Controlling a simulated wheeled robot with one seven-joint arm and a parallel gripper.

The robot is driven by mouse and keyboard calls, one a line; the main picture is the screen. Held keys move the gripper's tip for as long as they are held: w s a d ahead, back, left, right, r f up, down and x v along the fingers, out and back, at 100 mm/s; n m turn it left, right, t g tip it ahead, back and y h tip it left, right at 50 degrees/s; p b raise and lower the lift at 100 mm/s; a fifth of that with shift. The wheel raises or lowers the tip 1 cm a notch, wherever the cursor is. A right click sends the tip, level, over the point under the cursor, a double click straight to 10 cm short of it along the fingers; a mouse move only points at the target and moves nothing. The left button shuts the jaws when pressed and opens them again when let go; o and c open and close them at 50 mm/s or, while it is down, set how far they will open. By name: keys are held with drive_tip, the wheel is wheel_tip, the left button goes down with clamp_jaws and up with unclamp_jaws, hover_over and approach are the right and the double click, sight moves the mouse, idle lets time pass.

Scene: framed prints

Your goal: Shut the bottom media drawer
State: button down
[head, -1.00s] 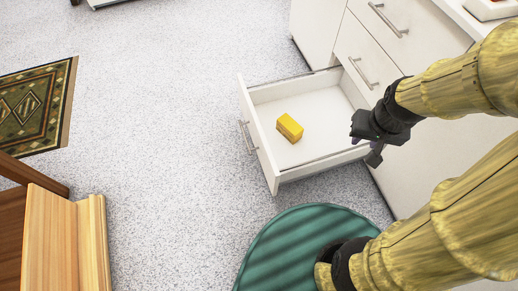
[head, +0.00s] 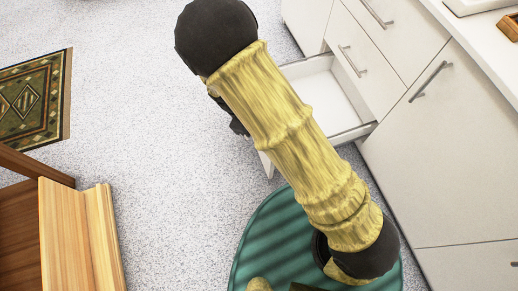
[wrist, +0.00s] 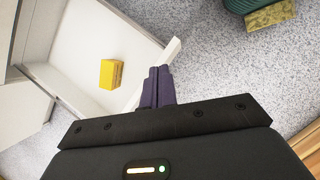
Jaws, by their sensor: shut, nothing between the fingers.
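The bottom media drawer (head: 320,82) stands pulled out of the white cabinet, and my arm covers much of it in the head view. A sliver of its front panel (head: 265,163) shows beside the arm. In the wrist view the white drawer floor (wrist: 100,45) holds a yellow block (wrist: 110,74); the block is hidden in the head view. My gripper (wrist: 157,88) is shut and empty, with its purple fingertips close to the drawer's front edge, on the outer side. I cannot tell whether they touch it. In the head view the gripper is mostly behind my arm.
Closed drawers (head: 370,62) with bar handles sit above, and a closed cabinet door (head: 430,150) is to the right. A wooden piece (head: 75,235) stands at lower left, near a patterned rug (head: 35,100). Speckled floor (head: 150,110) left of the drawer is clear.

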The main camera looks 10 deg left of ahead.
drive_tip(key=s+a+f+n+t+h+p, duration=0.2)
drive_tip(key=s+a+f+n+t, duration=0.2)
drive_tip(key=s+a+f+n, duration=0.2)
drive_tip(key=s+a+n, duration=0.2)
drive_tip(key=shift+s+a+f+n+t+p, duration=0.15)
drive_tip(key=shift+a+f+n+t+p, duration=0.15)
drive_tip(key=shift+f+p, duration=0.1)
drive_tip(key=w+d+f+b, duration=0.5)
drive_tip(key=w+d+f, duration=0.1)
drive_tip(key=d, duration=0.3)
drive_tip(key=shift+d+f+b, duration=0.15)
drive_tip(key=shift+f+b, duration=0.2)
drive_tip(key=shift+f, duration=0.15)
drive_tip(key=shift+w, duration=0.25)
